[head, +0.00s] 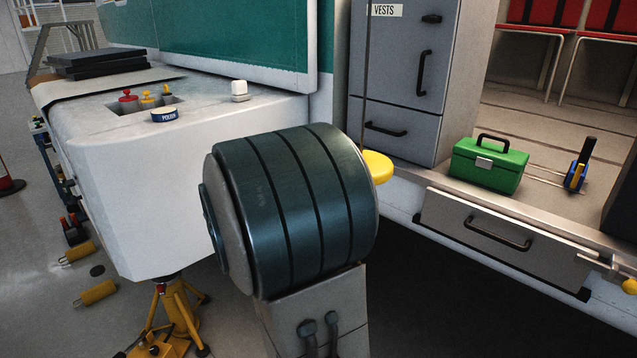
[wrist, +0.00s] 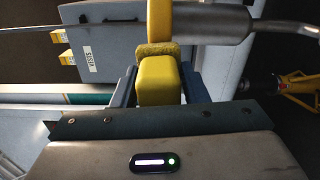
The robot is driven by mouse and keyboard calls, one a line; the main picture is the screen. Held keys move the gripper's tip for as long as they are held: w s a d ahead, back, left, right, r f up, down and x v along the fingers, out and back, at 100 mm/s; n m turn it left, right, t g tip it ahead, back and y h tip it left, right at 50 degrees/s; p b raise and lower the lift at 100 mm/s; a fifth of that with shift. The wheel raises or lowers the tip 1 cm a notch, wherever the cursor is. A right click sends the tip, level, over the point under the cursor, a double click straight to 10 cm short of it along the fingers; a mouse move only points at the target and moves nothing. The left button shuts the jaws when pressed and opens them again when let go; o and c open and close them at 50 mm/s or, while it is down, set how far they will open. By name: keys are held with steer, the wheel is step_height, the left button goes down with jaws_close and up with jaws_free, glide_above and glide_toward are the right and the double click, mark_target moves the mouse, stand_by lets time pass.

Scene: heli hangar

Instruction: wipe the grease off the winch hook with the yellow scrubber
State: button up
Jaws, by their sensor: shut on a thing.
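My gripper (wrist: 160,90) is shut on the yellow scrubber (wrist: 158,82), which sits between its two dark blue fingers in the wrist view. The scrubber's fuzzy face (wrist: 160,50) points at the winch hook (wrist: 215,24) and is at or very near its yellow disc; I cannot tell if they touch. The hook has a grey body and a thinner metal part reaching the right edge. Its yellow disc also shows in the head view (head: 377,167), under a thin cable and partly behind my arm. My gripper and the scrubber are hidden there. No grease can be made out.
A grey cabinet (head: 405,85) stands behind the cable. A green toolbox (head: 490,164) sits on the cabin floor above a drawer (head: 500,243). At left, a white surface (head: 100,135) holds a polish tin (head: 164,116) and a white block (head: 239,91). A yellow jack (head: 172,315) stands below.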

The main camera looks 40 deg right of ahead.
steer(key=shift+s+a+b, duration=0.15)
steer(key=shift+a+b, duration=0.1)
steer(key=shift+a, duration=1.25)
steer(key=shift+s+a+b, duration=0.15)
steer(key=shift+a+b, duration=0.05)
steer(key=shift+a, duration=1.25)
steer(key=shift+s+a+b, duration=0.1)
steer(key=shift+a+b, duration=0.3)
steer(key=shift+a, duration=1.1)
